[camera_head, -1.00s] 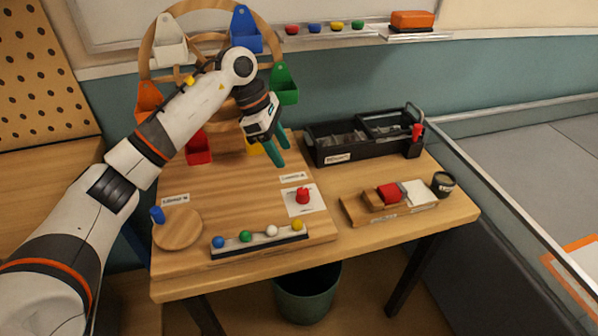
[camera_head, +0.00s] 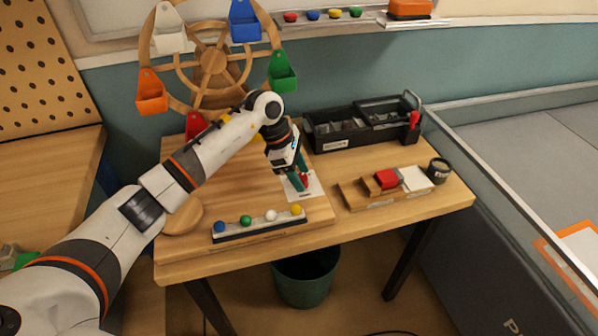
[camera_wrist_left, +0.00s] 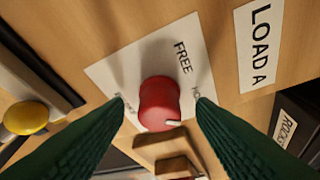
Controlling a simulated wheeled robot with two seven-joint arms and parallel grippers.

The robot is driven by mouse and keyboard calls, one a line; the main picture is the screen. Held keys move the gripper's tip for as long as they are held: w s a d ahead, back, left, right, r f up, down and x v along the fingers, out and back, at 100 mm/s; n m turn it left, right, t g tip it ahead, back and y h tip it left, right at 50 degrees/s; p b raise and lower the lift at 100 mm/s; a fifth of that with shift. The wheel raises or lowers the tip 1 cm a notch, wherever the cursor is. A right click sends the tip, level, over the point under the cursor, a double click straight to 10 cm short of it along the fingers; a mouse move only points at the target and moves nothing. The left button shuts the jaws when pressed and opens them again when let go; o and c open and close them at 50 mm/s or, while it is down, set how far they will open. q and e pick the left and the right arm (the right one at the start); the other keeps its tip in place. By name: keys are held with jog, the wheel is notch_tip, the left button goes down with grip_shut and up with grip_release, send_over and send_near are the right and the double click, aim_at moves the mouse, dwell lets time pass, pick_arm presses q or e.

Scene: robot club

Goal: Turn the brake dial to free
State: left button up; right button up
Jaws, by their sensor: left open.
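The brake dial is a red knob on a white card (camera_head: 309,193) on the wooden board, partly hidden by my fingers in the head view. In the left wrist view the red dial (camera_wrist_left: 160,103) sits on its card, which reads FREE above and right of the knob. Other lettering at the right and left is partly covered by my fingers. A white mark shows on the knob's lower right side. My left gripper (camera_head: 298,184) is open with its green fingers on either side of the dial; contact cannot be told. My right gripper is not in view.
A rail with coloured balls (camera_head: 260,223) lies just in front of the card. A wooden holder with a red block (camera_head: 386,179) stands to the right. A black toolbox (camera_head: 362,127) is behind, and a wooden wheel with coloured bins (camera_head: 213,62) stands at the back left.

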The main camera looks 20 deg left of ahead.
pick_arm(q)
jog(key=shift+c, duration=1.1)
jog(key=c, duration=0.8)
jog(key=shift+o, duration=0.2)
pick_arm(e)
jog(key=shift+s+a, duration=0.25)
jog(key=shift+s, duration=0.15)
pick_arm(q)
jog(key=n+t, duration=0.1)
jog(key=n, duration=0.1)
jog(key=shift+s+n, duration=0.1)
jog(key=shift+n, duration=0.3)
jog(key=n, duration=0.2)
jog(key=n+t+y, duration=0.1)
jog(key=n, duration=0.1)
jog(key=shift+d+t, duration=0.1)
jog(key=shift+t, duration=0.2)
jog(key=n, duration=0.2)
jog(key=n+t+y, duration=0.1)
jog(key=n, duration=0.1)
jog(key=shift+s+d+n+y, duration=0.1)
jog(key=shift+n+y, duration=0.2)
jog(key=shift+n+y+b, duration=0.4)
jog(key=shift+n+b, duration=0.05)
jog(key=shift+n, duration=0.75)
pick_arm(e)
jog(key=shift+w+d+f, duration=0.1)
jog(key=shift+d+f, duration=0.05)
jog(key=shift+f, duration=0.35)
